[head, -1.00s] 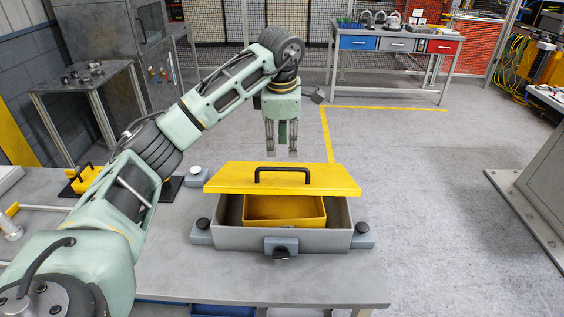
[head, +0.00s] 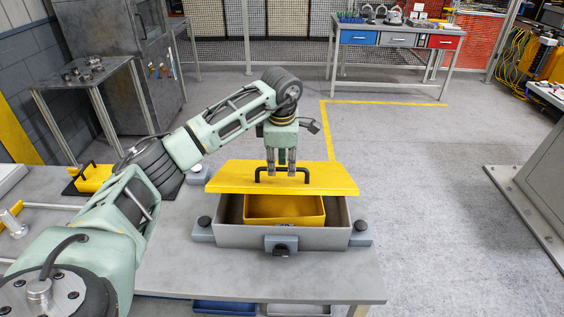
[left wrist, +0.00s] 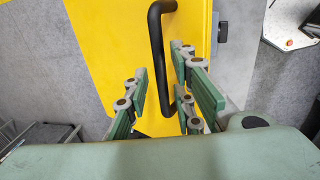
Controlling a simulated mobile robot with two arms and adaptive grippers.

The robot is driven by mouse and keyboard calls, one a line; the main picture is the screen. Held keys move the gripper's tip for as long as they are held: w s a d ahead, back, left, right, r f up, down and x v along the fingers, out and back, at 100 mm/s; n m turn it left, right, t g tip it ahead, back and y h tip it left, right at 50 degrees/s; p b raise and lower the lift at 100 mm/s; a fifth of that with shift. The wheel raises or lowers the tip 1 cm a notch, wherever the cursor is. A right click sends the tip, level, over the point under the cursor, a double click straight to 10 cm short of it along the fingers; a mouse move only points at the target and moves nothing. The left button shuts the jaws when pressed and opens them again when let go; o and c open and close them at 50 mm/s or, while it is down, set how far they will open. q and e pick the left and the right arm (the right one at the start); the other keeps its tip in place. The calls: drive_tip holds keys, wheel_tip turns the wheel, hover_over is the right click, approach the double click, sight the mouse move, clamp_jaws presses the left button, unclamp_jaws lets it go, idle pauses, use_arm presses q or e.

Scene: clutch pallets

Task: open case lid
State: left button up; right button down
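The grey case (head: 236,236) sits on the workbench with a yellow inner tray (head: 284,211) showing inside it. Its yellow lid (head: 232,178) is raised at the back above the case, with a black handle (head: 257,175) on it. My left gripper (head: 281,173) is at the handle, its fingers pointing down. In the left wrist view the left gripper (left wrist: 160,98) is open, and the black handle (left wrist: 157,40) runs between and beyond its spread fingers over the yellow lid (left wrist: 110,50). Whether the fingers touch the handle is unclear. My right gripper is not in view.
Grey clamp blocks with black knobs (head: 205,221) surround the case. A yellow part with a black handle (head: 93,178) lies on a dark mat at the left. The workbench (head: 180,265) is clear in front of the case. Open floor lies to the right.

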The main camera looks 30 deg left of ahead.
use_arm(q)
clamp_jaws()
drive_tip(key=shift+r, duration=0.1)
